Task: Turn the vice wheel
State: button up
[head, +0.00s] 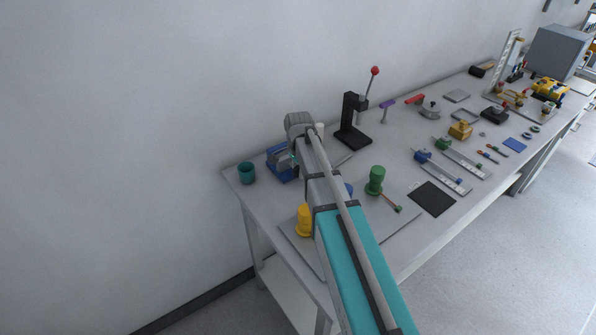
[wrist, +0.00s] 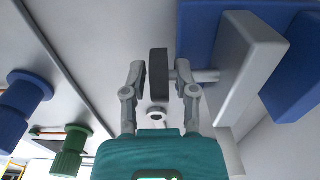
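The vice (head: 280,164) is a blue block with grey parts near the table's left end, partly hidden behind my arm. In the wrist view, its blue body and a light grey jaw (wrist: 245,65) fill the upper right. The vice wheel (wrist: 158,75) is a dark grey disc seen edge-on, on a short grey shaft running right to the jaw. My gripper (wrist: 160,68) is open, one finger on each side of the wheel in the picture. Gaps show on both sides. The right finger overlaps the shaft; contact cannot be told. My arm hides the wheel in the head view.
A teal cup (head: 246,173) stands left of the vice. A black press with a red-knobbed lever (head: 353,120) stands to its right. Green (head: 376,180) and yellow (head: 304,220) cylindrical pieces stand near my arm. Several tools cover the table further right. A wall runs behind.

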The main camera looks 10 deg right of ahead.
grip_shut()
jog(key=shift+y, duration=0.4)
jog(key=shift+g+y, duration=0.3)
jog(key=shift+o, duration=2)
grip_release()
